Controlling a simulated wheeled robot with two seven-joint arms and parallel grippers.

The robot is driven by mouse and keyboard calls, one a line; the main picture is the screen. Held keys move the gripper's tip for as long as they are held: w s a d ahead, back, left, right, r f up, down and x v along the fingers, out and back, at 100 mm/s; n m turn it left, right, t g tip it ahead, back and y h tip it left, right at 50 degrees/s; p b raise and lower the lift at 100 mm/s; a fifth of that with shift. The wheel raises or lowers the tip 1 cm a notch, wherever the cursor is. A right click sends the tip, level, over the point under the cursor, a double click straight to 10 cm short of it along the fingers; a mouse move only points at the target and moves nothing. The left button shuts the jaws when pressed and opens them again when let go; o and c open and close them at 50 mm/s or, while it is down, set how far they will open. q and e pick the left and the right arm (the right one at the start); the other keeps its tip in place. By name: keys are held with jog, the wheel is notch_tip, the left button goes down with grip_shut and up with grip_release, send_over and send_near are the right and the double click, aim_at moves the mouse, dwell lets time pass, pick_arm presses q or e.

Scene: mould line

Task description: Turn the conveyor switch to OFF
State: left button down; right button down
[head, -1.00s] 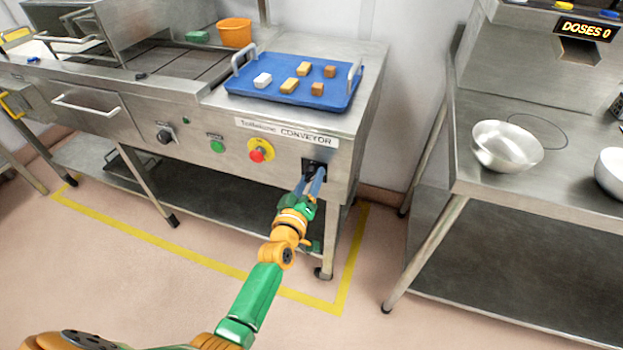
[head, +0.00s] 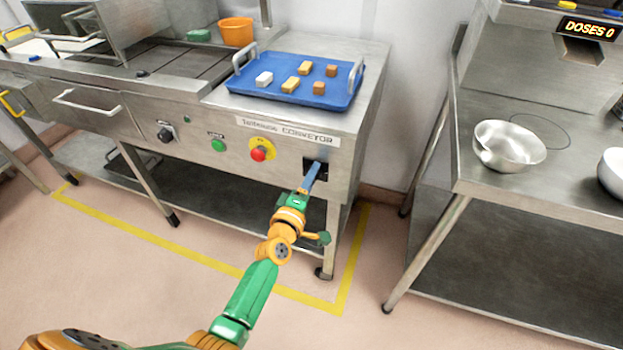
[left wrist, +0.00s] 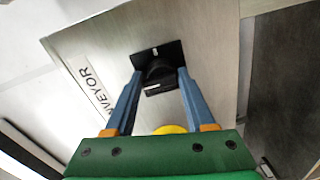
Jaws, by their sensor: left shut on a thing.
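The conveyor switch (head: 309,163) is a black plate with a black knob at the right end of the conveyor's steel front panel. My left gripper (head: 316,172) reaches it from below and hides part of it in the head view. In the left wrist view the knob (left wrist: 159,72) sits between the two blue fingers of the left gripper (left wrist: 158,80), shut on it. A pale mark shows on the plate and another on the knob; any lettering is too small to read. My right gripper is not in view.
A red stop button on a yellow ring (head: 260,151) and a green button (head: 218,145) are left of the switch. A blue tray (head: 325,100) with several small blocks stands on top. A steel table with bowls (head: 508,146) stands to the right.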

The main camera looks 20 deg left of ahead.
pick_arm(q)
jog(key=shift+s+f, duration=0.15)
jog(key=shift+f, duration=0.25)
jog(key=shift+c, duration=2.1)
grip_release()
jog(key=shift+o, duration=0.2)
jog(key=shift+a+r, duration=0.1)
jog(key=s+p, duration=0.1)
jog(key=s, duration=0.6)
jog(key=shift+r, duration=0.2)
jog(key=shift+a, duration=0.1)
